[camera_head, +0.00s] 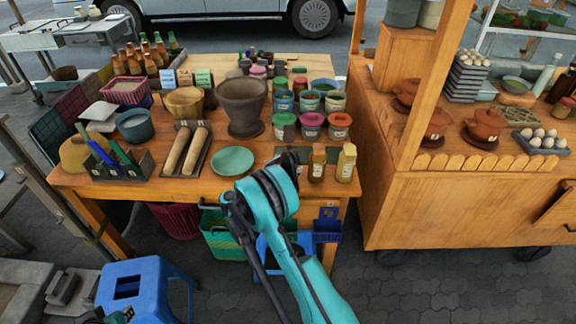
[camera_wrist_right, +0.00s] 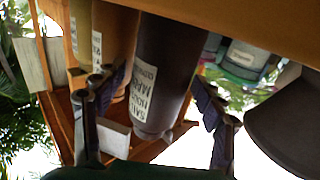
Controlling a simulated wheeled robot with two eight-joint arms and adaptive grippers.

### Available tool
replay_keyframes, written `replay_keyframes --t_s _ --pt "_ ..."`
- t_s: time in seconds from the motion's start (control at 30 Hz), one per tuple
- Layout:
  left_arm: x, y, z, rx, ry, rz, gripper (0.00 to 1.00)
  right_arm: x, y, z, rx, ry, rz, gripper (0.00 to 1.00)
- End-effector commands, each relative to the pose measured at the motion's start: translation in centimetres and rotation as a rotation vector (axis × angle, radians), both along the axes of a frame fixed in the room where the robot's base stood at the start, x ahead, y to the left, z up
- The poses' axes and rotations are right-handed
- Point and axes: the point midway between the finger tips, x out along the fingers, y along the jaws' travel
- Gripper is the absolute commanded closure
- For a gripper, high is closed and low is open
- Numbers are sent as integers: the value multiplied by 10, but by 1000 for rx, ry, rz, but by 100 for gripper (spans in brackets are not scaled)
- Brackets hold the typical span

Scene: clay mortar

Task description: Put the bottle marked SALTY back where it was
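The dark brown bottle (camera_wrist_right: 165,75) carries a pale label, partly readable as SAL. It appears upside down in the right wrist view, its base toward the wooden table. My right gripper (camera_wrist_right: 158,100) has a finger on either side of the bottle, apparently with gaps, so it looks open. In the head view the teal right arm reaches the table's front right edge and mostly hides this gripper and bottle. An amber bottle (camera_head: 317,165) and a yellow bottle (camera_head: 346,164) stand just right of it. My left gripper (camera_head: 106,316) barely shows at the lower left edge; its fingers are unclear.
A green plate (camera_head: 232,161), a clay mortar (camera_head: 242,105) and several lidded jars (camera_head: 311,124) stand close to the right arm. Other bottles (camera_head: 150,62) stand at the back left. A blue stool (camera_head: 150,285) is at the lower left.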

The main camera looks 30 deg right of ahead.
Motion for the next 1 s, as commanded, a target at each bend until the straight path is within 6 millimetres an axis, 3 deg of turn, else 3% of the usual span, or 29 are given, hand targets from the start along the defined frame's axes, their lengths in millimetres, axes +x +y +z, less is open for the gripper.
replay_keyframes --t_s 0.17,0.27,0.6,0.83,0.93,1.0 --pt "0 0 0 0 0 0 85 0 1 4 0 0 0 31" --pt "0 0 6 0 0 0 85 -2 13 4 0 0 2 31" --pt "0 0 30 0 0 0 85 -19 84 5 0 0 4 31" --pt "0 0 37 0 0 0 85 -27 112 4 -1 -1 2 31" --pt "0 0 38 0 0 0 85 -21 116 18 -15 -23 29 31" --pt "0 0 37 0 0 0 85 -9 117 47 -43 -69 89 31"
